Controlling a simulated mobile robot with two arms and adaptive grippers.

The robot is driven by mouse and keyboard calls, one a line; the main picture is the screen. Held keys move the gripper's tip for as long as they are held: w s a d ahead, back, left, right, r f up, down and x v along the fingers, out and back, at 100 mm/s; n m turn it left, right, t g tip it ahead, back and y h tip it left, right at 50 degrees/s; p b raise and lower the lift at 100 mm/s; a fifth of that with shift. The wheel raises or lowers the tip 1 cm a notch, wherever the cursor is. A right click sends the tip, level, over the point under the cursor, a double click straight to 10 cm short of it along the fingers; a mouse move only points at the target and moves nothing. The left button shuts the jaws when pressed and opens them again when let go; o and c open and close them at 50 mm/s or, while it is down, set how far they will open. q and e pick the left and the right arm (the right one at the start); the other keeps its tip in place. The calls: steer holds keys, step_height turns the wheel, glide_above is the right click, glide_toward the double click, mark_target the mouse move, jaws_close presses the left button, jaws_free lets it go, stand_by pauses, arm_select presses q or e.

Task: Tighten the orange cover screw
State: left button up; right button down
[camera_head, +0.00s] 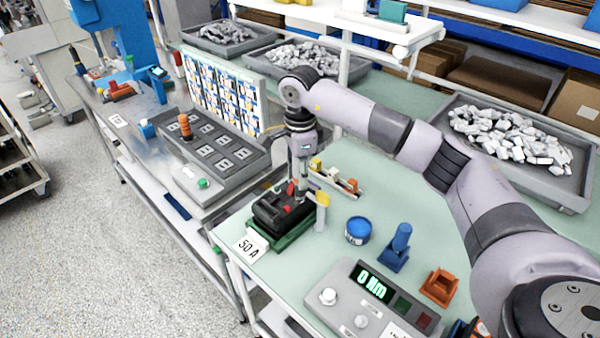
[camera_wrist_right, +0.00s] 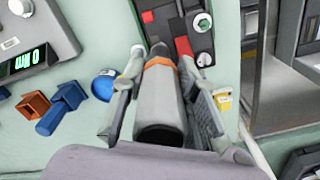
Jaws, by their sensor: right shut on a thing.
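A black breaker with red parts (camera_head: 268,214) sits in a green fixture (camera_head: 290,238) behind the 50 A card. It also shows in the wrist view (camera_wrist_right: 177,14), with a red patch, a green spot and round screw heads. My right gripper (camera_head: 299,180) is above the breaker, pointing down. In the wrist view my right gripper (camera_wrist_right: 160,72) is shut on a grey cylindrical driver (camera_wrist_right: 160,105) with an orange band. The driver points toward the breaker; its tip is hidden, so contact cannot be told. I cannot make out the orange cover screw for certain. My left gripper is out of view.
A box with a lit "0 Nm" display (camera_head: 370,283) stands in front. A blue pot (camera_head: 358,231), blue holder (camera_head: 395,250) and orange holder (camera_head: 440,286) stand right of the breaker. A rack with small coloured pieces (camera_head: 335,178) is behind.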

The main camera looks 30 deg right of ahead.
steer(key=shift+f+b, duration=0.45)
steer(key=shift+f, duration=0.05)
stand_by(1.4)
stand_by(0.9)
steer(key=shift+r+p, duration=1.75)
steer(key=shift+r, duration=1.3)
